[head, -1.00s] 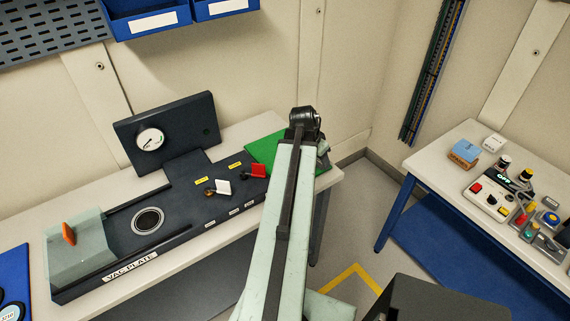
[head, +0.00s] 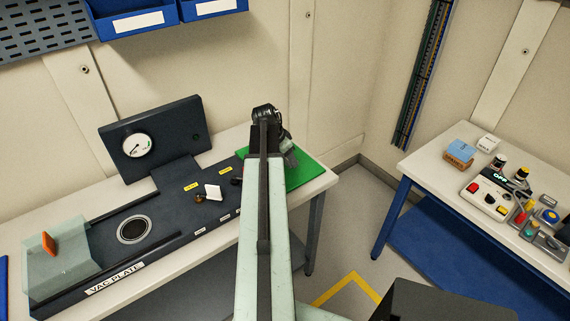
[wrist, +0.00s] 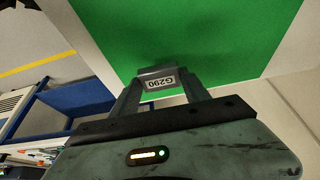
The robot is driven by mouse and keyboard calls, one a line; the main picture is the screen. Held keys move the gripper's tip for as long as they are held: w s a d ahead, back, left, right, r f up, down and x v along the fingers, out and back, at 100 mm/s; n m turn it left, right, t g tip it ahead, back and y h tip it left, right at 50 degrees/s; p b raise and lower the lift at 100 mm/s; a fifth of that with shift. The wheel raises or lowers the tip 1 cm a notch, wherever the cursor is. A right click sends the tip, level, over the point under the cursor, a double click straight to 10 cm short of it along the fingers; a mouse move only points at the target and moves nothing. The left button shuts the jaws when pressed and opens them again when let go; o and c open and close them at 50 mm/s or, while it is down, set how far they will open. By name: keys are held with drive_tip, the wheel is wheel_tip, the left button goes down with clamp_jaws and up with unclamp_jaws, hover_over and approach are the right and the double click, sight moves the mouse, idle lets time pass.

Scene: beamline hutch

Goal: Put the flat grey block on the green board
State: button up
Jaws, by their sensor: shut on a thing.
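The flat grey block (wrist: 157,72), labelled G290, is held between the two fingers of my gripper (wrist: 160,90) in the wrist view. The green board (wrist: 175,30) fills the space behind the block there. In the head view the green board (head: 306,172) lies on the right end of the long bench, partly hidden by my arm. My gripper end (head: 288,152) is over the board there, mostly behind my arm. I cannot tell whether the block touches the board.
The dark vac plate (head: 165,215) with a gauge (head: 136,146) and small valves covers the bench left of the board. A blue-legged table (head: 435,165) with a control box and small items stands at the right. Floor shows between them.

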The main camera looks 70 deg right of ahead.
sight(285, 163)
drive_tip(key=shift+w+d, duration=0.2)
drive_tip(key=shift+w, duration=0.15)
drive_tip(key=f+b, duration=0.4)
drive_tip(key=shift+w+d, duration=0.1)
drive_tip(key=shift+w, duration=0.1)
drive_tip(key=shift+r, duration=0.2)
drive_tip(key=shift+f, duration=0.2)
drive_tip(key=o, duration=1.5)
drive_tip(key=shift+c, duration=0.2)
